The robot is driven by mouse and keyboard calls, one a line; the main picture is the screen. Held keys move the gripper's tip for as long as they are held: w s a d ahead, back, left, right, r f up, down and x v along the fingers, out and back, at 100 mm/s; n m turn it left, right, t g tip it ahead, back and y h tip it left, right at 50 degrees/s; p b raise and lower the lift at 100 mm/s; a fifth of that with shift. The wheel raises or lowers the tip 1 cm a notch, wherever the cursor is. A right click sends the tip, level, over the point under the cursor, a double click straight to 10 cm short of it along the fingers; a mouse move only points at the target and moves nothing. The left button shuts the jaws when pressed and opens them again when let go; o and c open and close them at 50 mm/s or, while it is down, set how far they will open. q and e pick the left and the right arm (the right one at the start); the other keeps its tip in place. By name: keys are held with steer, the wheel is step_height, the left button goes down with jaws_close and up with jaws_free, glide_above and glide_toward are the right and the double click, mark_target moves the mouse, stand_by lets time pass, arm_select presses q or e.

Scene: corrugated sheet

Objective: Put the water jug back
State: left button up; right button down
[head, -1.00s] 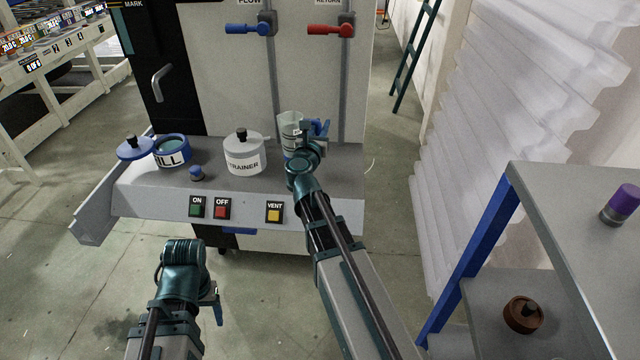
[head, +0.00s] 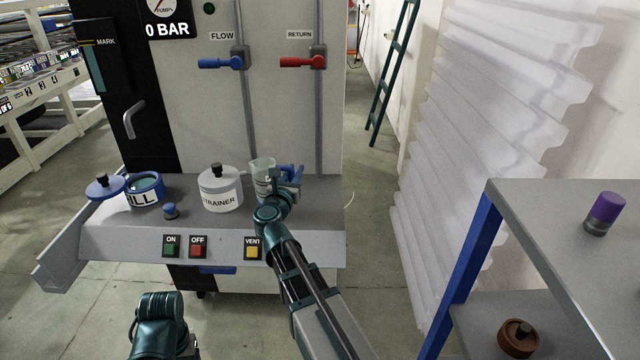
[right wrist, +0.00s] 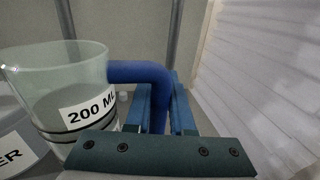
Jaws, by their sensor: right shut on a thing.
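The water jug (head: 262,166) is a clear cup with a blue handle, at the right part of the machine's grey shelf. In the right wrist view the jug (right wrist: 60,75) carries a "200 ML" label and dark ring lines, and looks upright. My right gripper (head: 290,177) is shut on its blue handle (right wrist: 140,72). Whether the jug's base touches the shelf is hidden by my gripper and arm. My left arm shows at the bottom of the head view, but its gripper fingers cannot be made out there.
The shelf (head: 110,236) also holds the white strainer pot (head: 219,190), the blue fill pot (head: 143,190), its lid (head: 103,188) and a small blue knob (head: 170,211). Buttons line its front. A grey rack (head: 540,208) with a purple-capped item (head: 604,213) stands at right.

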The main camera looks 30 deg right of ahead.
steer(key=d, duration=0.7)
steer(key=shift+s+d+f+b, duration=0.25)
steer(key=shift+s+f+b, duration=0.1)
steer(key=shift+s, duration=0.1)
steer(key=f+b, duration=0.1)
steer(key=f, duration=0.1)
steer(key=d+f+b, duration=0.1)
steer(key=b, duration=0.1)
steer(key=shift+s+d+f, duration=0.1)
steer(key=shift+d+f, duration=0.05)
steer(key=shift+f, duration=0.2)
steer(key=shift+b, duration=0.3)
steer(key=shift+f, duration=0.15)
steer(key=c, duration=0.8)
jaws_free()
